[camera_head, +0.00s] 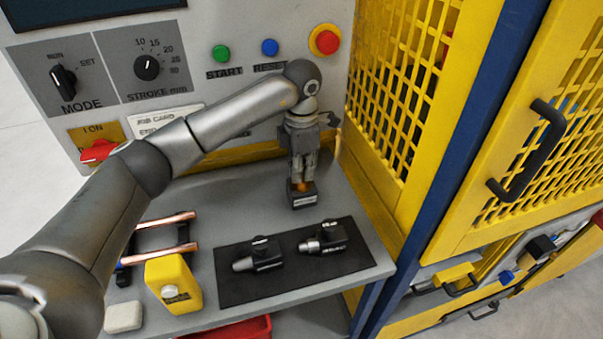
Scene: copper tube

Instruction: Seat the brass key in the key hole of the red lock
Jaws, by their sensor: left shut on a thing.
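My left gripper (301,178) points down over the back right of the grey bench. It is shut on a small orange-brass piece, which I take to be the brass key (300,186). Only a little of the key shows between the fingertips, just above a small dark block (303,200) with a white label. I cannot tell whether the key still touches the block. A red part (98,151) sits on a yellow plate marked ON at the left of the panel; I cannot tell whether it is the red lock, and no key hole shows. My right gripper is out of view.
A black mat (290,285) with two dark tools lies at the front right of the bench. A yellow box (172,284), copper tubes (165,221) and a white block (123,317) are at the left. Yellow mesh guards (405,90) rise at the right.

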